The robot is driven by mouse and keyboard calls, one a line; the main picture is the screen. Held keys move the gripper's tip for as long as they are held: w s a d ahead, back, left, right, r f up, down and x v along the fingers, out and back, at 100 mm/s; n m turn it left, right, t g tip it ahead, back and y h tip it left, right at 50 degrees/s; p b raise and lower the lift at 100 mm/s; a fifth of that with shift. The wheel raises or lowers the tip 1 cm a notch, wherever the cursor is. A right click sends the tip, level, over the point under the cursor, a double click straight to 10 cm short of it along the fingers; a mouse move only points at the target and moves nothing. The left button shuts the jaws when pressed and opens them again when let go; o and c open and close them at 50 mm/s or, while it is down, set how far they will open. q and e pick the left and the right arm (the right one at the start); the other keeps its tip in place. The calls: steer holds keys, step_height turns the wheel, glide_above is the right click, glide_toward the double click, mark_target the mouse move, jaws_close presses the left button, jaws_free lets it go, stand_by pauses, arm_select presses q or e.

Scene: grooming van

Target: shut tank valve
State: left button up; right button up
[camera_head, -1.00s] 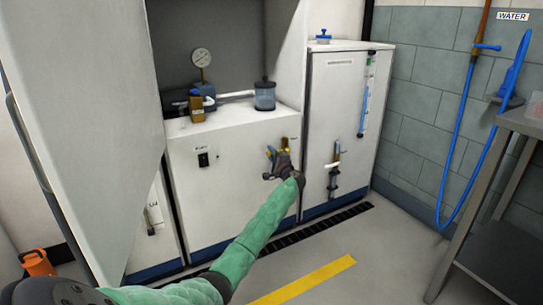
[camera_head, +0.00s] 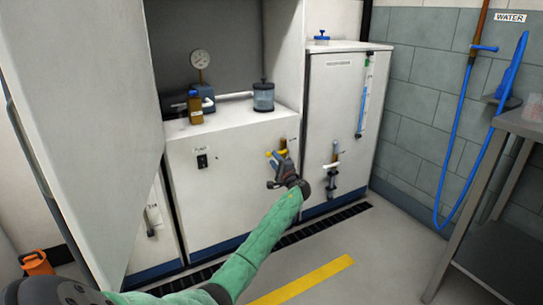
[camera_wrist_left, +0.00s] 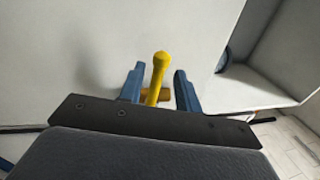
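A yellow valve lever (camera_wrist_left: 158,72) on a short yellow stem (camera_wrist_left: 165,95) sticks out from a white panel in the left wrist view. The valve (camera_head: 283,149) is on the front of the white cabinet (camera_head: 235,215) in the head view, partly hidden by my gripper. My left gripper (camera_head: 277,161) is at the valve. Its two blue fingers (camera_wrist_left: 159,70) stand apart on either side of the lever, with a visible gap on each side, so it is open. The label above the valve is too small to read. My right gripper is not in view.
A taller white cabinet (camera_head: 350,100) with a blue level tube and a second valve (camera_head: 334,164) stands to the right. A metal table (camera_head: 520,125) stands at far right; a large white panel (camera_head: 85,120) is at left.

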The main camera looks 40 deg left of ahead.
arm_select(q)
steer(key=shift+v, duration=1.7)
